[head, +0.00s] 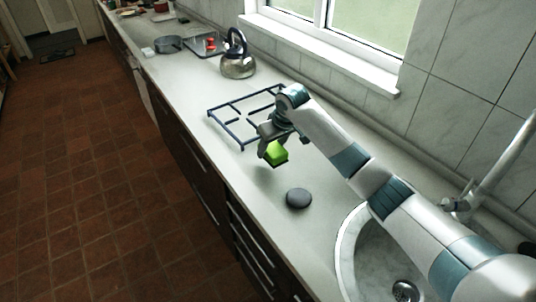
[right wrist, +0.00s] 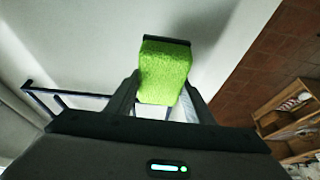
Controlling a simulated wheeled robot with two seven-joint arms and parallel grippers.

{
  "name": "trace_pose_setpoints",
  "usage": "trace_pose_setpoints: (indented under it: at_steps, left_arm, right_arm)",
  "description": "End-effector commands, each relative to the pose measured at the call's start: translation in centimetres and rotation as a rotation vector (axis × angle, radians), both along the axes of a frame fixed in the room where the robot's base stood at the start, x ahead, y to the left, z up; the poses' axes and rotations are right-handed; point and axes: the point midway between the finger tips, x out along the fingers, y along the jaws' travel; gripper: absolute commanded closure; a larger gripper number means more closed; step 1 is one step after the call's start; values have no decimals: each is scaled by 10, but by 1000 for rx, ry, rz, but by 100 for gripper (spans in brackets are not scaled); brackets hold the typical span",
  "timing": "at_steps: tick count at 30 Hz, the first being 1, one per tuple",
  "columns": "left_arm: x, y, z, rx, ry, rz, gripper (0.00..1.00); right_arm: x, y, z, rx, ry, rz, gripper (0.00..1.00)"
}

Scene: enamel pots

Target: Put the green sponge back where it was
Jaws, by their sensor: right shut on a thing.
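The green sponge (head: 277,153) is held in my right gripper (head: 268,144), above the pale counter near the blue rack. In the right wrist view the sponge (right wrist: 165,72) is bright green with a dark strip along its far edge, and it sits between the two fingers of my right gripper (right wrist: 165,95). The gripper is shut on it. The sponge appears raised off the counter, with a faint shadow below it. My left gripper is not in view.
A dark blue rack (head: 232,124) lies on the counter beside the gripper. A dark round object (head: 299,198) sits nearer, before the sink (head: 345,250). A kettle (head: 238,66), a grey pot (head: 169,44) and a tray (head: 205,50) stand farther back. The counter's left edge drops to the floor.

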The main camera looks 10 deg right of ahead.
Motion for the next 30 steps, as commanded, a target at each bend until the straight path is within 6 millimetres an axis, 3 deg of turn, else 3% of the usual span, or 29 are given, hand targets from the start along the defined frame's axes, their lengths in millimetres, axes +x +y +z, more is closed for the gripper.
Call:
trace_pose_setpoints:
  at_steps: [17, 30]
  left_arm:
    - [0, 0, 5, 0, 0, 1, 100]
    - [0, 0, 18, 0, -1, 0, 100]
  right_arm:
    - [9, 8, -10, 0, 1, 0, 77]
    - [9, 8, -48, 0, 0, 1, 77]
